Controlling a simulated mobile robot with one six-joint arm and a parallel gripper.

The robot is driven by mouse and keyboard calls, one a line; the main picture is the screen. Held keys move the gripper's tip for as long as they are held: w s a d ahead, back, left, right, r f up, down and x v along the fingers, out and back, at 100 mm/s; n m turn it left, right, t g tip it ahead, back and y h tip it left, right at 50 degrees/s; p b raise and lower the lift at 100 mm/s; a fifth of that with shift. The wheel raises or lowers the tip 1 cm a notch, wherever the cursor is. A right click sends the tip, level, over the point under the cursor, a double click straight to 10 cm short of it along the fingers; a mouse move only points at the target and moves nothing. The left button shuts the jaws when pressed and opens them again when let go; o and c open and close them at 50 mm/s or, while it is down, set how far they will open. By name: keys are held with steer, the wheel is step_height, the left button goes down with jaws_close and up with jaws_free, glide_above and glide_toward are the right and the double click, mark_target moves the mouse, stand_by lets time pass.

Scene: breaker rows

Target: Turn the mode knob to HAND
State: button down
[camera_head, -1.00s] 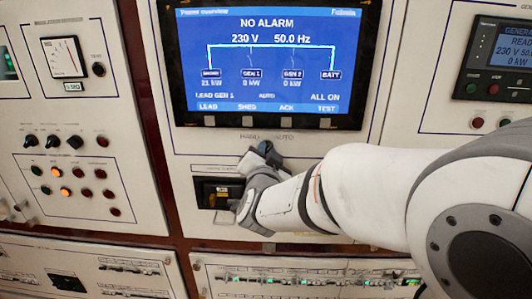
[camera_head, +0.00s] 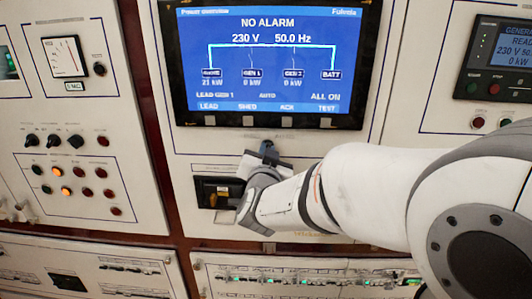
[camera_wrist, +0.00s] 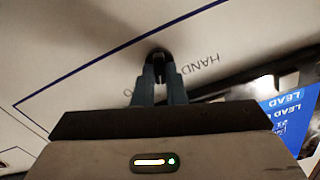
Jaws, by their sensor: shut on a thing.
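The mode knob (camera_wrist: 159,54) is a small dark knob on the pale panel, at the top centre of the wrist view. My gripper (camera_wrist: 160,74) is shut on it, with both grey-blue fingers against its near side. The word HAND (camera_wrist: 197,67) is printed to the right of the knob in that view, turned round. Other lettering on the left is mostly hidden behind a finger. In the head view my gripper (camera_head: 266,151) is at the panel just below the display, and it hides the knob. I cannot tell which mark the knob points to.
The display (camera_head: 268,60) reads NO ALARM, with a row of buttons under it just above my gripper. A dark recessed module (camera_head: 212,192) sits close to my gripper's left. Switches and lamps (camera_head: 72,165) fill the left panel. Breaker rows (camera_head: 300,276) run below.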

steer(key=n+p, duration=0.2)
steer(key=n, duration=0.8)
steer(key=shift+a+n, duration=0.15)
steer(key=shift+n, duration=0.15)
steer(key=shift+n+p, duration=0.3)
steer(key=c, duration=1.5)
jaws_free()
steer(key=s+b, duration=0.1)
steer(key=s, duration=0.6)
steer(key=shift+s+a+b, duration=0.15)
steer(key=shift+s+b, duration=0.25)
